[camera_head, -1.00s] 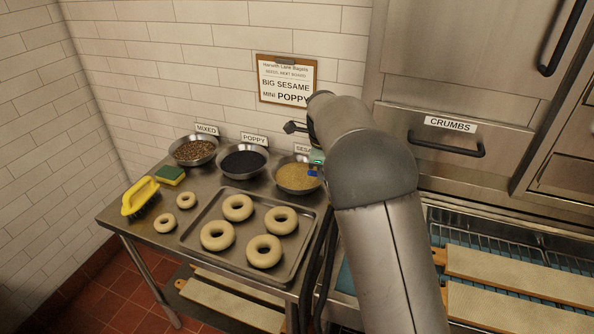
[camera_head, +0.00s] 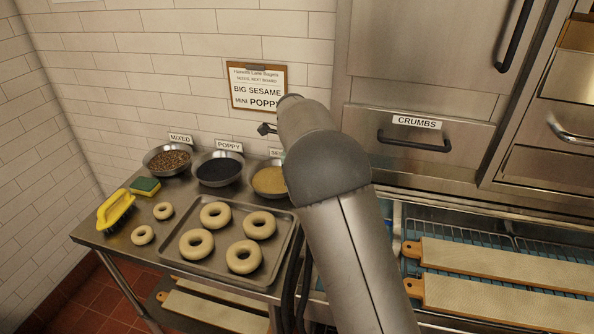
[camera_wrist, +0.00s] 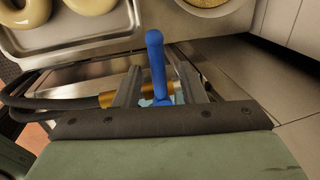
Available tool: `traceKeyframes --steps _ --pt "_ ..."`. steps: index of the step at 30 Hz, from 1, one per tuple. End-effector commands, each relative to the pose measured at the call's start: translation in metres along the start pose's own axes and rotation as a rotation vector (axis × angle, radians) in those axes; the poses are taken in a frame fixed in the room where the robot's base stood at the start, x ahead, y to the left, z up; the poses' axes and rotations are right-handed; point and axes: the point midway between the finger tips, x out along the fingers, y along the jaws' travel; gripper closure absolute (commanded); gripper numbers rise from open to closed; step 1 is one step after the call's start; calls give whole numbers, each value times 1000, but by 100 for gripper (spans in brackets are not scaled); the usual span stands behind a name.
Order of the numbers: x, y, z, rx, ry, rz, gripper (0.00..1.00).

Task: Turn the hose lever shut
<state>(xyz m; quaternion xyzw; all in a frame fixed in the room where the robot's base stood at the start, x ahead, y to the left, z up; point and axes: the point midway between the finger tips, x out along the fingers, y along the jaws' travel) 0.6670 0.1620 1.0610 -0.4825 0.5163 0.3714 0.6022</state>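The blue hose lever (camera_wrist: 157,62) shows in the wrist view as a rounded bar pointing up the picture. Brass fittings (camera_wrist: 107,98) of the hose valve sit at its base, joined to black hoses (camera_wrist: 40,103) on the left. My gripper (camera_wrist: 159,80) is open, with one grey finger on each side of the lever. Gaps show between the lever and both fingers, so no grip is visible. In the head view my arm hides the lever and the gripper's fingers.
A steel table holds a tray (camera_head: 166,247) of bagels and bowls of mixed seeds (camera_head: 168,160), poppy (camera_head: 218,170) and sesame (camera_head: 270,181). A yellow brush (camera_head: 115,212) lies at its left. The crumbs drawer (camera_head: 415,145) and long boards (camera_head: 500,263) are right of my arm.

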Motion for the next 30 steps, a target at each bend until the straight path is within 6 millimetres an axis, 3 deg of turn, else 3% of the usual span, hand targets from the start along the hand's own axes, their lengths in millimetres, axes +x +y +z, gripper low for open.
traceKeyframes --steps 7,11,24,30 --pt "-4 1 0 -2 0 1 63" --pt "-21 0 1 -2 -3 -2 63" --pt "-126 0 0 0 -2 -3 63" --pt "-160 0 0 -1 -1 -1 63"
